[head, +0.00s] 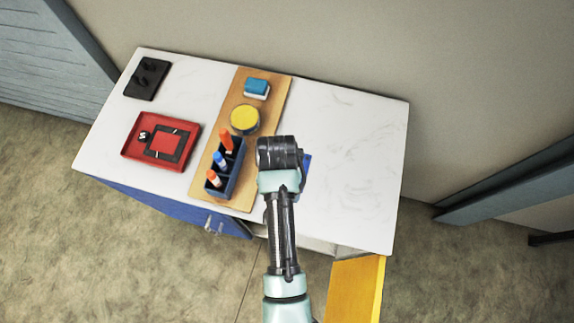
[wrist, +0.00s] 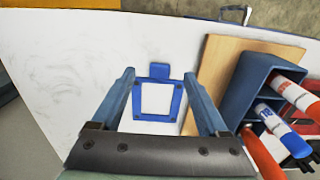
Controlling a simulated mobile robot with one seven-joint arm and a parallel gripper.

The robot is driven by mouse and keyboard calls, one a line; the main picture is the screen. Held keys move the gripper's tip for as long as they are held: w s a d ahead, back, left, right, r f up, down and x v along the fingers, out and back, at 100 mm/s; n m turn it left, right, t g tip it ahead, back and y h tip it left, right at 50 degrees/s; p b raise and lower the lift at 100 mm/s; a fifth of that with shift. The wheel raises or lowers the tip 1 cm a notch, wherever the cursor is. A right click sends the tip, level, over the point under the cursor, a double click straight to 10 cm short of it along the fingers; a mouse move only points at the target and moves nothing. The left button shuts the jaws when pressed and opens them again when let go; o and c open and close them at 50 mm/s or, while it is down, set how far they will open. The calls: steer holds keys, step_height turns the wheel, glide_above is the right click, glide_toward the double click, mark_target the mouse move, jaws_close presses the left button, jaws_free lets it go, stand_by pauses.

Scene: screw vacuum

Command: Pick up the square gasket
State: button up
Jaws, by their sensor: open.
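The square gasket (wrist: 159,82) is a flat blue square frame with a tab on its far side and dark spots at its corners. It lies on the white tabletop in the wrist view, with white showing through its middle. In the head view only a blue piece of it (head: 307,163) shows, beside my wrist. My gripper (wrist: 160,77) is open and empty. Its two fingers appear on either side of the gasket in the wrist view, apart from it; their height above it is hard to tell. In the head view my arm hides the fingers.
A wooden board (head: 236,191) lies left of my gripper, with a blue holder (head: 231,184) of markers, a yellow-topped round item (head: 245,119) and a blue-and-white block (head: 257,88). A red tray (head: 128,150) and black plate (head: 147,78) lie farther left. The tabletop at right (head: 355,150) is clear.

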steer(key=shift+w+f+p, duration=0.2)
steer(key=shift+f+p, duration=0.05)
steer(key=shift+f, duration=0.95)
steer(key=shift+w+f+p, duration=0.2)
steer(key=shift+f, duration=0.95)
steer(key=shift+d, duration=0.1)
jaws_close()
